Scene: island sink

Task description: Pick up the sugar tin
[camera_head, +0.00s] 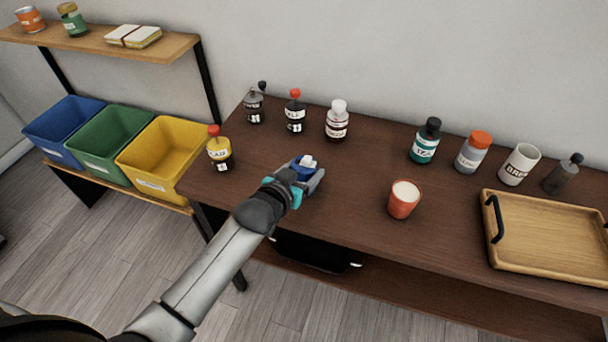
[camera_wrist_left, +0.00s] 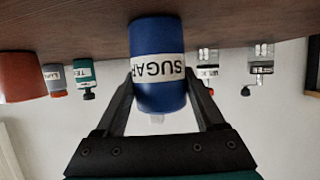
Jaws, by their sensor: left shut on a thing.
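The sugar tin (camera_head: 301,172) is blue with a white top, near the front left of the dark wooden table (camera_head: 340,205). In the left wrist view the tin (camera_wrist_left: 158,95) appears upside down, with a white label reading SUGAR. My left gripper (camera_head: 306,178) is shut on it, with one finger (camera_wrist_left: 120,103) and the other (camera_wrist_left: 205,103) on either side of its body. The gripper hides part of the tin in the head view. I cannot tell whether its base touches the table. My right gripper is not in view.
A yellow bottle (camera_head: 220,155) stands left of the tin, and several bottles stand behind. An orange cup (camera_head: 404,200) stands to the right, with a wooden tray (camera_head: 550,240) beyond it. Blue, green and yellow bins (camera_head: 160,150) are at the left. Table between tin and cup is clear.

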